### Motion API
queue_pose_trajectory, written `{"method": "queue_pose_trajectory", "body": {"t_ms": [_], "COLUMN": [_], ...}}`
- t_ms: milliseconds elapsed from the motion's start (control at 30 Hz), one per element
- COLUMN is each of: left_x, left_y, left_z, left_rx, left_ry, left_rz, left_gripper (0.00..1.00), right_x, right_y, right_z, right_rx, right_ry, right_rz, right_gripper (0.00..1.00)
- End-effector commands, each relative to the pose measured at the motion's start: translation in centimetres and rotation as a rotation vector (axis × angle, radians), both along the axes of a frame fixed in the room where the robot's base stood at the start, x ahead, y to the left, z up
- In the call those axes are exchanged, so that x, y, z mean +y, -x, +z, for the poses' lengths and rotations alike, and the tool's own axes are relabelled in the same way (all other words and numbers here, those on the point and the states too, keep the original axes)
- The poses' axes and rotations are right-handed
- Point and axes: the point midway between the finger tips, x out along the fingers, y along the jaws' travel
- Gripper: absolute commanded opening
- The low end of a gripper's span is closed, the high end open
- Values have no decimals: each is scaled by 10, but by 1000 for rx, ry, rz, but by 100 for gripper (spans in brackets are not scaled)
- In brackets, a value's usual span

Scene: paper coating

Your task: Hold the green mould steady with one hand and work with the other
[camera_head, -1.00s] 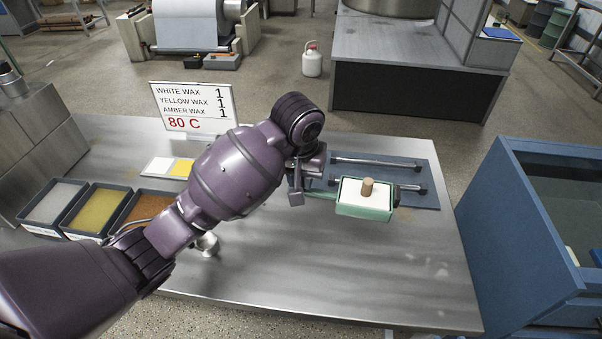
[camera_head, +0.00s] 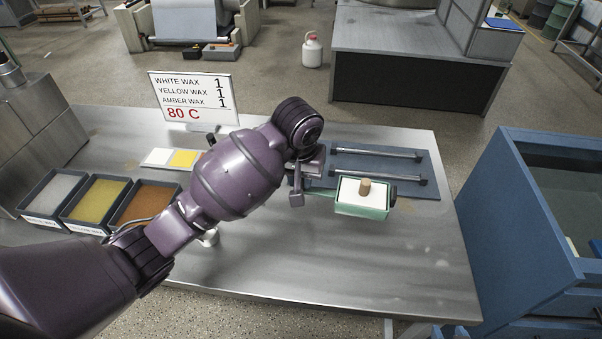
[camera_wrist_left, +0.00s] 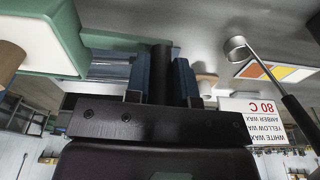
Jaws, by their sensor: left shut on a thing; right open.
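The green mould (camera_head: 362,212) is a small box on the right half of the steel table, with a white top and a brown cylindrical knob (camera_head: 365,187) standing on it. Part of the mould (camera_wrist_left: 50,45) also shows in the left wrist view. My left gripper (camera_head: 308,195) is beside the mould's left side, where a thin green handle reaches toward it. In the left wrist view my left gripper (camera_wrist_left: 161,65) is shut on a dark upright part between its fingers. My arm hides part of this grip in the head view. My right gripper is not in view.
A blue-grey mat (camera_head: 430,155) with two metal rods lies behind the mould. Trays of white (camera_head: 52,195), yellow (camera_head: 97,203) and amber wax stand at left, with a ladle (camera_head: 208,237) partly under my arm. A sign (camera_head: 194,98) stands behind. The table's front right is clear.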

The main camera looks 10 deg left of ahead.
Motion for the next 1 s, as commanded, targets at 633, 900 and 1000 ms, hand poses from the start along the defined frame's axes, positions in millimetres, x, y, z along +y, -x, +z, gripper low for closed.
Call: {"method": "queue_pose_trajectory", "body": {"t_ms": [633, 900, 1000], "left_x": [0, 0, 0], "left_y": [0, 0, 0], "left_z": [-20, -29, -32], "left_rx": [-1, 0, -1], "left_ry": [1, 1, 1], "left_rz": [1, 0, 0], "left_gripper": [0, 0, 0], "right_x": [0, 0, 0], "right_y": [0, 0, 0], "right_z": [-2, -3, -4], "right_rx": [0, -1, -1], "right_ry": [0, 0, 0], "right_rz": [0, 0, 0], "right_gripper": [43, 43, 43]}}
